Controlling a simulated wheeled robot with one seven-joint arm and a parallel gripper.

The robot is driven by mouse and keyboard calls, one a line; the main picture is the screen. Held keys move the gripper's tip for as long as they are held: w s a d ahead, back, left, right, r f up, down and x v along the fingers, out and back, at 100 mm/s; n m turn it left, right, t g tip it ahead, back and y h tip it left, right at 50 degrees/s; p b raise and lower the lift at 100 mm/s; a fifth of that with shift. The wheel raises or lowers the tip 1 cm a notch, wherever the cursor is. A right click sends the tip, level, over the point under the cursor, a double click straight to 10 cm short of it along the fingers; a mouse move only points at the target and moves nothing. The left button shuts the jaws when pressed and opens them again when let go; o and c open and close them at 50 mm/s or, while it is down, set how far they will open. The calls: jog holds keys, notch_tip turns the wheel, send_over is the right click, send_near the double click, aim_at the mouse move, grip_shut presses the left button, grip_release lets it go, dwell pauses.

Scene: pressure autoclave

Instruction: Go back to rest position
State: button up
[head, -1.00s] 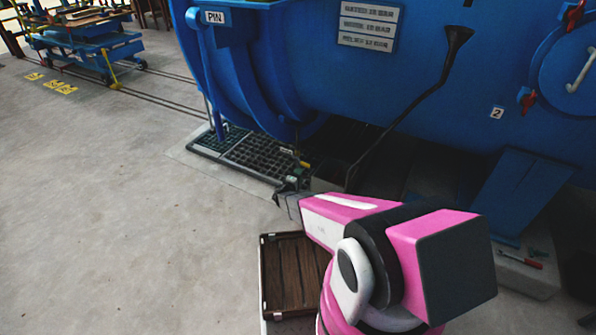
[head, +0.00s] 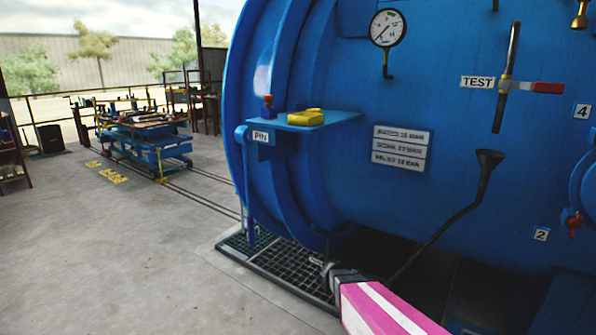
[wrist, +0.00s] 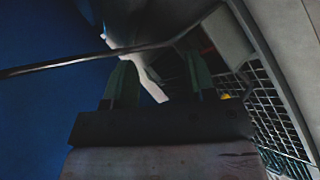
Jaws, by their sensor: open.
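My gripper (head: 328,266) shows small and dark at the bottom middle of the head view, at the end of my pink and white arm. It is over the floor grating, in front of the lower part of the blue autoclave (head: 420,210). In the wrist view, the two greenish fingers of my gripper (wrist: 160,76) stand apart, and I see nothing held between them. Most of my arm is below the head picture.
A black funnel with a bent pipe (head: 448,222) runs down the autoclave near my gripper. The floor grating (head: 290,268) lies below. A PIN shelf (head: 340,117) carries a yellow object (head: 305,117). Open concrete floor (head: 130,250) is at left; a blue trolley (head: 145,145) stands farther back.

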jog(key=s+a+r+m+g+y, duration=0.1)
jog(key=s+a+r+g+y, duration=0.1)
jog(key=s+a+r+y, duration=0.4)
jog(key=s+r+y, duration=0.3)
jog(key=s+r, duration=0.2)
jog(key=s, duration=0.1)
jog(key=shift+s+a+r+m, duration=0.2)
jog(key=shift+s+m, duration=0.1)
jog(key=shift+s, duration=0.05)
